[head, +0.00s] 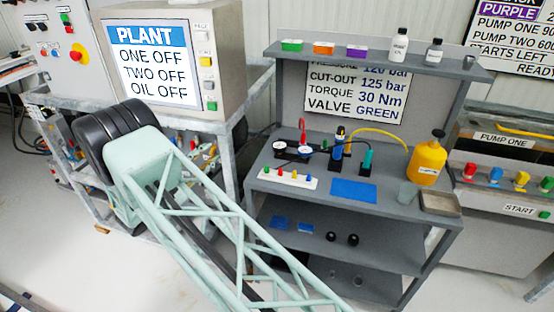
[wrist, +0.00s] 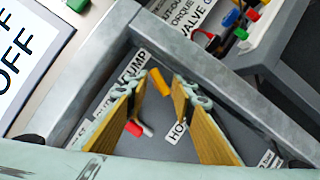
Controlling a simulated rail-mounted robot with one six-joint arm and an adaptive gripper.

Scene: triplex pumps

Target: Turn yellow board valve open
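A yellow valve handle (wrist: 159,82) shows in the wrist view, on a grey board (wrist: 158,148) with white labels, one reading "PUMP". The handle lies slantwise, just beyond and between the tips of my gripper (wrist: 165,79). My gripper is open, with its two wood-coloured finger pads apart and nothing held between them. I cannot tell whether the fingertips touch the handle. A red handle (wrist: 134,128) with a white part is lower on the same board, seen between the fingers. In the head view I cannot make out my gripper, and my arm hides much of the board area.
Grey frame bars (wrist: 190,55) run close around the board. A plant screen (head: 152,62) stands above the frame in the head view. A grey bench (head: 330,205) with bottles, small coloured knobs and a yellow oil can (head: 427,163) stands to the right.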

